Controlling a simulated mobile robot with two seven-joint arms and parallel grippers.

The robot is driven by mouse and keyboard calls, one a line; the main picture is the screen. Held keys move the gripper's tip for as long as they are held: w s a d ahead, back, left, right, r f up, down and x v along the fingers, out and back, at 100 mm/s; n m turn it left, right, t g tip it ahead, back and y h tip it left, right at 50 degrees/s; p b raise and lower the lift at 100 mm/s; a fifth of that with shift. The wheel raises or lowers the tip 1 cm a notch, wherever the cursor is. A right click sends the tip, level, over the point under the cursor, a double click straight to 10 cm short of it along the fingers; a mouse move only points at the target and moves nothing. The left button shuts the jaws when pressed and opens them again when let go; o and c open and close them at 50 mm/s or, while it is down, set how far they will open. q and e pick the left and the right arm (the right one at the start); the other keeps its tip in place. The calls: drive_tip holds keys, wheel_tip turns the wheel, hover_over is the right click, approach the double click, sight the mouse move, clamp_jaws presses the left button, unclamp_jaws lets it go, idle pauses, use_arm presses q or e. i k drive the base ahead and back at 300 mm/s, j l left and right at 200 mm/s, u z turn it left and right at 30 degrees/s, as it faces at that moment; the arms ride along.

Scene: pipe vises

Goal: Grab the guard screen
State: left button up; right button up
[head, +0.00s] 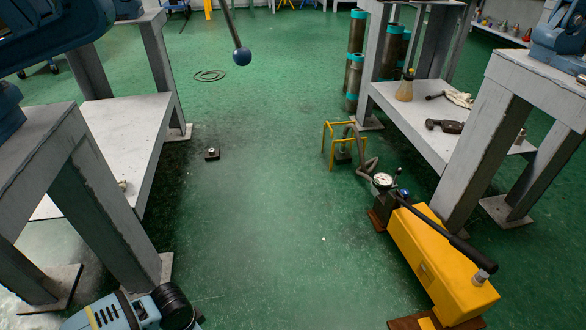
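I see nothing that I can clearly name as the guard screen. A small open yellow frame (331,127) stands on the green floor right of the middle, around a small dark fitting (343,152); I cannot tell whether it is a guard. Neither of my grippers can be made out in the head view. A blue-grey and black part (120,312) is cut off at the bottom left edge, and I cannot tell what it is.
A yellow hydraulic pump (432,257) with a black handle and a gauge lies at the lower right, its hose reaching the frame. Grey metal benches stand left (122,130) and right (412,118). The floor between is mostly clear.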

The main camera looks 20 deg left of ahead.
sight(338, 153)
drive_tip(key=i+j+z, duration=0.2)
drive_tip(key=i+z, duration=0.2)
drive_tip(key=i, duration=0.15)
drive_tip(key=i+j+z, duration=0.4)
drive_tip(key=i, duration=0.15)
drive_tip(key=i+j+z, duration=0.85)
drive_tip(key=j, duration=0.25)
drive_tip(key=i+j, duration=0.1)
drive_tip(key=j, duration=0.25)
drive_tip(key=i+j+u, duration=0.1)
drive_tip(key=j, duration=0.25)
drive_tip(key=i+j+u, duration=0.15)
drive_tip(key=j+u, duration=0.15)
drive_tip(key=l+u, duration=0.1)
